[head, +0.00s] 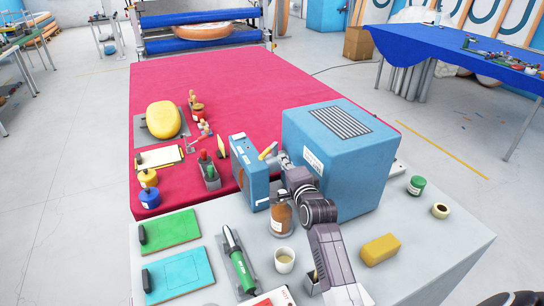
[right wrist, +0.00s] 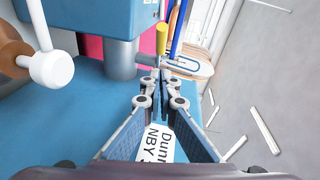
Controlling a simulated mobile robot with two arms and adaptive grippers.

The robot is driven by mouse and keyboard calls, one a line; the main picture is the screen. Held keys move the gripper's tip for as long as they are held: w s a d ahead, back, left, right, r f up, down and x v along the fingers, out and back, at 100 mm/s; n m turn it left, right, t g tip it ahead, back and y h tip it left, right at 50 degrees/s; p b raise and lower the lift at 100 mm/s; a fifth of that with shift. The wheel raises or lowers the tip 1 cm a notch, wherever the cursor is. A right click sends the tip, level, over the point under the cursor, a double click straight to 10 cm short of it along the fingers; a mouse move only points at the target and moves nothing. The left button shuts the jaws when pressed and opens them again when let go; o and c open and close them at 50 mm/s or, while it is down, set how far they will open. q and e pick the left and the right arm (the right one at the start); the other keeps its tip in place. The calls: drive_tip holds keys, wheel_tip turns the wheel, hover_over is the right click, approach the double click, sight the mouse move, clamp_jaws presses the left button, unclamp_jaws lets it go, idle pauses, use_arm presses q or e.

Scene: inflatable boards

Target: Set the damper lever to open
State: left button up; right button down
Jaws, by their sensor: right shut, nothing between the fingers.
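The damper lever, with a yellow handle (head: 268,150), sticks up at a tilt between a large blue box (head: 340,175) with a black grille and a smaller blue box (head: 246,165). In the right wrist view the yellow handle (right wrist: 161,38) stands just beyond my fingertips, beside a grey pipe (right wrist: 120,62). My right gripper (head: 284,160) is shut and empty in front of the large box, close to the lever; the wrist view also shows its fingers (right wrist: 162,76) together. I cannot tell whether they touch the lever. Any open mark is not readable. My left gripper is out of view.
A brown bottle (head: 281,218) stands under my right arm, near a white cup (head: 284,260). A green tool (head: 238,262), a yellow block (head: 380,249) and a green jar (head: 416,185) lie around the grey table. The red sheet (head: 230,80) is mostly clear farther back.

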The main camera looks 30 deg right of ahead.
sight(268, 152)
drive_tip(key=shift+w+a+f+p, duration=0.15)
drive_tip(key=shift+w+a+p, duration=0.15)
drive_tip(key=shift+w, duration=0.4)
drive_tip(key=shift+w+a+f+p, duration=0.2)
drive_tip(key=shift+w+a, duration=0.15)
drive_tip(key=shift+w, duration=0.3)
drive_tip(key=shift+w+a+f+p, duration=0.1)
drive_tip(key=shift+w+a+p, duration=0.2)
drive_tip(key=shift+w, duration=0.4)
